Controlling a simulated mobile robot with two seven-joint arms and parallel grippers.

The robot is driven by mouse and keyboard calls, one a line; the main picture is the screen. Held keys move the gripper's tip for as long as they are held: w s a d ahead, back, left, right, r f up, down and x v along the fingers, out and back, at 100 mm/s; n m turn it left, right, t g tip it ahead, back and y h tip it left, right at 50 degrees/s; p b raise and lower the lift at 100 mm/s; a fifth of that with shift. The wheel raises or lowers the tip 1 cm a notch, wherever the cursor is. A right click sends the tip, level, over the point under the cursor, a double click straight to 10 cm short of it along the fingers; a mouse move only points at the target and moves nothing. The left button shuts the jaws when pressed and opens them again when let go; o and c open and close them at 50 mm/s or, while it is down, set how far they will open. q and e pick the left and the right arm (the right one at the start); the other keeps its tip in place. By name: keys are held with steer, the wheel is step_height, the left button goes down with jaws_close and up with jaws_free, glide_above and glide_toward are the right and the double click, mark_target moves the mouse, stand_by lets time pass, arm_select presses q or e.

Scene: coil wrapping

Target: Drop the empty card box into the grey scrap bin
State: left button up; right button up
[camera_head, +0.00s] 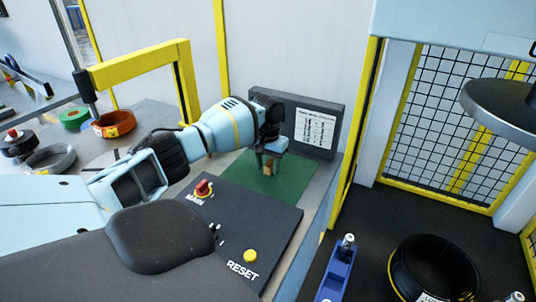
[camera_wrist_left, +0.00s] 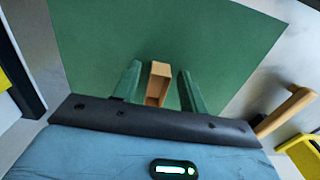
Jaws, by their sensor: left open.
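The card box (camera_wrist_left: 158,84) is small, tan and open-topped, and stands on a green mat (camera_wrist_left: 95,40). In the head view only a bit of the box (camera_head: 268,168) shows under my left gripper (camera_head: 271,160). In the left wrist view my left gripper (camera_wrist_left: 159,72) is open, with one finger on each side of the box. Narrow gaps show between the fingers and the box. I do not make out the grey scrap bin in either view. My right gripper is not in view.
A dark panel (camera_head: 270,225) with a red knob and a yellow RESET button lies in front of the mat. A dark board with a printed sheet (camera_head: 316,130) stands behind. A yellow post frame and several coils (camera_head: 113,124) are left; a mesh-walled machine (camera_head: 455,120) is right.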

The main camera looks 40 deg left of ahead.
mark_target(268, 165)
arm_select(q)
step_height(268, 165, up, 12)
steer(key=p, duration=0.1)
stand_by(0.4)
